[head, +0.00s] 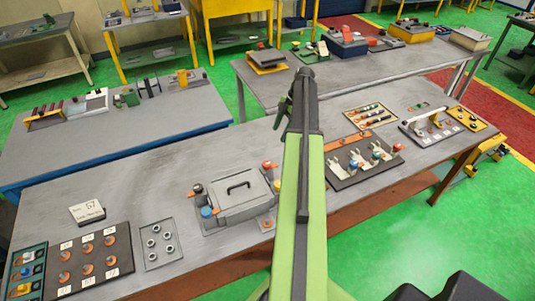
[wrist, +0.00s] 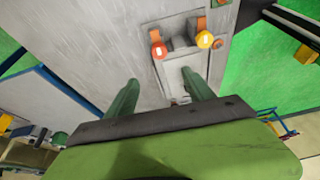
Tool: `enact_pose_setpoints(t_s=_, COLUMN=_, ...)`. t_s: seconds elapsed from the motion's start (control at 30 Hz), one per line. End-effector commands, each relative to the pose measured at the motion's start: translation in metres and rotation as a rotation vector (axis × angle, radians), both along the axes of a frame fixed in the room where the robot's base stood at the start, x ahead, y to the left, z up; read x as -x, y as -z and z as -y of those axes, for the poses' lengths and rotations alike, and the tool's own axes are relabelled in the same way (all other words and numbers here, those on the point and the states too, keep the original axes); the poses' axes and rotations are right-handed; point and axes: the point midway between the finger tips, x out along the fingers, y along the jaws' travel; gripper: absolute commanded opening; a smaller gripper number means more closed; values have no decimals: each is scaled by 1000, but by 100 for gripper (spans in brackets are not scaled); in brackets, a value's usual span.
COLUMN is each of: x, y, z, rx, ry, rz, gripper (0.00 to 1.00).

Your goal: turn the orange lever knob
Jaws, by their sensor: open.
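In the wrist view, a red-orange knob (wrist: 158,51) and a yellow-orange knob (wrist: 205,40) stand side by side at the end of a grey fixture. My gripper (wrist: 160,77) is open and empty, its two green fingers apart. The knobs appear beyond the fingertips, with no visible contact. In the head view, a grey box with a black handle (head: 240,196) has a red-orange knob (head: 267,165) and a yellow-orange knob (head: 277,186) on its right side. My arm passes just right of them, and my gripper (head: 284,109) is largely hidden behind its end.
Black and blue knobs (head: 207,212) sit left of the box. A ring tray (head: 160,243) and dark button panel (head: 90,260) lie further left. A dark board (head: 345,180) with several small parts lies right of my arm. Bare tabletop (head: 150,170) is clear behind the box.

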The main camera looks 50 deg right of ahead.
Motion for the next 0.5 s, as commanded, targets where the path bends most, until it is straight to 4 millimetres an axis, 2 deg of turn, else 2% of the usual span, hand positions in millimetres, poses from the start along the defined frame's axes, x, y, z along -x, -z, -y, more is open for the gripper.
enact_pose_setpoints(t_s=0.07, x=6, y=-3, z=10, rx=-1, ry=-20, rz=16, gripper=61)
enact_pose_setpoints(t_s=0.27, x=6, y=3, z=8, rx=0, ry=-27, rz=19, gripper=61)
enact_pose_setpoints(t_s=0.37, x=5, y=13, z=5, rx=0, ry=-26, rz=19, gripper=61)
enact_pose_setpoints(t_s=0.5, x=2, y=36, z=-3, rx=1, ry=-28, rz=18, gripper=61)
